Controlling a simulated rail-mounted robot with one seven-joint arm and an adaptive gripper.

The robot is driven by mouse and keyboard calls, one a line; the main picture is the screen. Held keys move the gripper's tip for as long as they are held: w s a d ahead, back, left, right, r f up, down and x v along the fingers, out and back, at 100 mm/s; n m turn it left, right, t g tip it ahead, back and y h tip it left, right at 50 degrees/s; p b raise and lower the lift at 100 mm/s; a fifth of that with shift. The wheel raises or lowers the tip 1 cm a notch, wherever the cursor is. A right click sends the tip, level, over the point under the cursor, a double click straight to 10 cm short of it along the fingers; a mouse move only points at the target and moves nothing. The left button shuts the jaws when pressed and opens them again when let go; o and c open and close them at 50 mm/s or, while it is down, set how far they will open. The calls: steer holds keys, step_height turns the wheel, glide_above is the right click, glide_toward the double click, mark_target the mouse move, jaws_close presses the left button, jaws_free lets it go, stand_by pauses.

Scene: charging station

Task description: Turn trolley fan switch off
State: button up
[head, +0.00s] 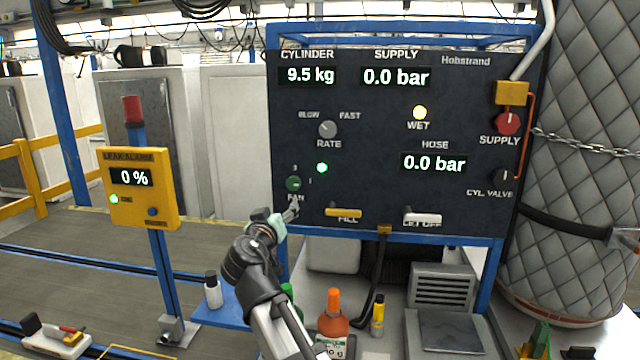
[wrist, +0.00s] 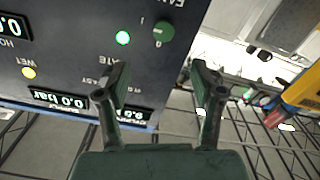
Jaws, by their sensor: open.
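The fan switch (head: 293,184) is a small round green knob at the lower left of the dark trolley panel, above the FAN label. Its marks sit above it and to its right. Its pointer is too small to read surely. A green lamp (head: 322,168) beside it is lit. In the wrist view, upside down, the fan switch (wrist: 163,31) is at the top middle and the lit green lamp (wrist: 123,38) is to its left. My gripper (head: 292,209) is just below the switch in the head view. In the wrist view my gripper (wrist: 160,75) is open and empty, apart from the knob.
The rate knob (head: 328,129) is above the switch; the fill handle (head: 343,213) and let off handle (head: 422,218) are to its right. A yellow leak alarm box (head: 140,188) stands left on a blue post. Bottles, including an orange one (head: 334,312), stand below.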

steer(key=p, duration=0.6)
glide_toward(293, 186)
steer(key=w, duration=0.3)
steer(key=w+d, duration=0.1)
steer(key=w, duration=0.6)
steer(key=shift+d, duration=0.3)
steer(key=c, duration=1.1)
